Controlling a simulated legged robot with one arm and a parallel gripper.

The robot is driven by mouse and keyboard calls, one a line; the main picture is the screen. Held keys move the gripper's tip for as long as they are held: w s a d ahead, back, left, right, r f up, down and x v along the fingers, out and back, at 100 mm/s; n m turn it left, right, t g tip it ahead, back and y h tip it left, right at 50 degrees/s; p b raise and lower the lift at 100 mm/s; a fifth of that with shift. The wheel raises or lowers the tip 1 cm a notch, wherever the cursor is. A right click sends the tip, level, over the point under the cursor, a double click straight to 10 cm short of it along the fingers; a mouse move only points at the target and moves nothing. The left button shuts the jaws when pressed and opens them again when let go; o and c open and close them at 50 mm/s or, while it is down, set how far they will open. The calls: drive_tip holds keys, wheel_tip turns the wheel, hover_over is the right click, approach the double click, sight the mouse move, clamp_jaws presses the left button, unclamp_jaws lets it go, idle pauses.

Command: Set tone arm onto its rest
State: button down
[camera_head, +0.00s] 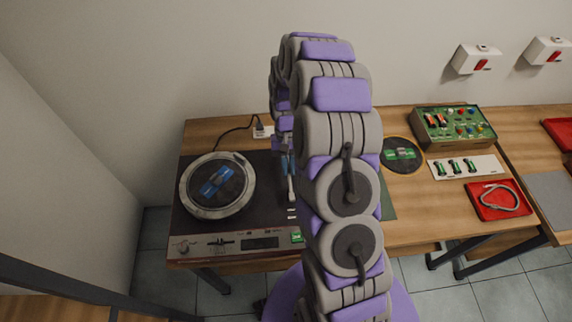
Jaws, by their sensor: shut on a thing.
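The tone arm (292,190) is a thin light-grey bar on the right of the deck, running front to back. My gripper (287,163) comes down over the tone arm's back part and is shut on it. My own arm hides the deck's right part, and I cannot make out the rest or any gap below the tone arm.
My large grey and purple arm blocks the middle of the view. A black round mat (388,167), a white strip with green parts (480,173), a green box of parts (427,139) and a red tray (487,212) are at the right. A power socket (265,133) is behind the deck.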

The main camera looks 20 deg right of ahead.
idle(0.3)
drive_tip(key=c, duration=1.1)
unclamp_jaws()
drive_tip(key=shift+d, duration=0.1)
drive_tip(key=shift+c, duration=0.2)
drive_tip(key=p+v, duration=0.2)
drive_tip(key=v, duration=1.5)
drive_tip(key=shift+r, duration=0.2)
